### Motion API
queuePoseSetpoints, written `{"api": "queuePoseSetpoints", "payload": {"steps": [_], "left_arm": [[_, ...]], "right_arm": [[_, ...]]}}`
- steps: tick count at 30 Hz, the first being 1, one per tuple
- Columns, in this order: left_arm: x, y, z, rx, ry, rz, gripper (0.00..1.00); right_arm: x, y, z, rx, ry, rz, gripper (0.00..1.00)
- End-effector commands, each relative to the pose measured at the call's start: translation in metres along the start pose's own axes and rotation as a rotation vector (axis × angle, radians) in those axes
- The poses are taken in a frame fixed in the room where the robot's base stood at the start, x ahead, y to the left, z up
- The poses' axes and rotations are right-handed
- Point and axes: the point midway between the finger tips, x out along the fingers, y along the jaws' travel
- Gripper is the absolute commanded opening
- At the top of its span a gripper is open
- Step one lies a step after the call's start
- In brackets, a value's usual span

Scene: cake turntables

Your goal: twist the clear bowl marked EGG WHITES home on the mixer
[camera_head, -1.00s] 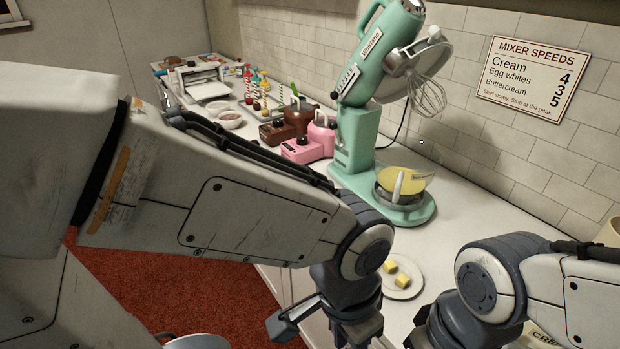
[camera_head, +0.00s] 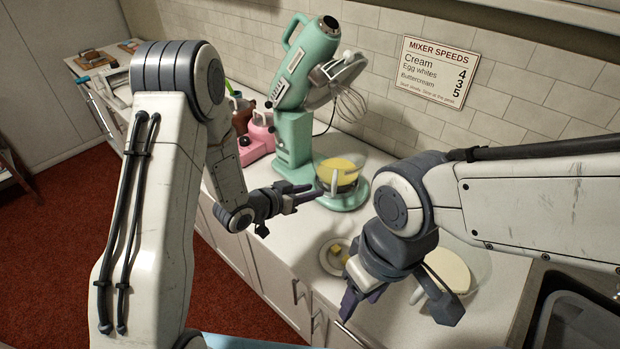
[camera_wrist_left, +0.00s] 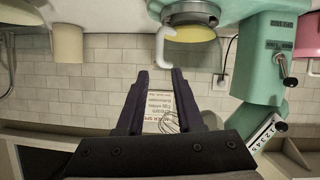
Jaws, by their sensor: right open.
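A clear bowl with yellow contents (camera_head: 342,166) sits on the base of the mint-green mixer (camera_head: 293,135); no marking on it is readable. Its pale handle (camera_head: 334,184) faces my side. The mixer head is tilted up, with the whisk (camera_head: 350,104) above the bowl. In the left wrist view, the bowl (camera_wrist_left: 190,33) and handle (camera_wrist_left: 163,45) are at the top, beyond the fingers. My left gripper (camera_head: 303,194) is open and empty, just left of the bowl and apart from it. My right gripper (camera_head: 397,302) is open over the counter's front part.
Another bowl with pale contents (camera_head: 452,268) stands behind my right gripper, partly hidden. A small plate (camera_head: 329,262) with yellow cubes lies before the mixer. A pink appliance (camera_head: 258,137) stands to its left. A speed sign (camera_head: 433,71) hangs on the wall. A sink (camera_head: 575,320) is at lower right.

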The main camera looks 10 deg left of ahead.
Motion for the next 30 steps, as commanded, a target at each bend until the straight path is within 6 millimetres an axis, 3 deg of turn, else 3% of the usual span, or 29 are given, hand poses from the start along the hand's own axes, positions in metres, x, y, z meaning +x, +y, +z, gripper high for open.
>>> {"api": "queuePoseSetpoints", "payload": {"steps": [5, 21, 30], "left_arm": [[0.008, 0.000, -0.003, -0.012, 0.026, 0.013, 0.36], [0.093, 0.001, -0.006, -0.009, 0.025, 0.011, 0.36], [0.104, 0.001, -0.004, -0.010, 0.024, 0.010, 0.36]], "right_arm": [[-0.008, -0.001, 0.000, -0.001, 0.000, 0.000, 0.50], [-0.040, -0.003, -0.002, -0.006, 0.000, 0.000, 0.50], [-0.042, -0.003, -0.002, -0.007, 0.000, 0.000, 0.50]]}}
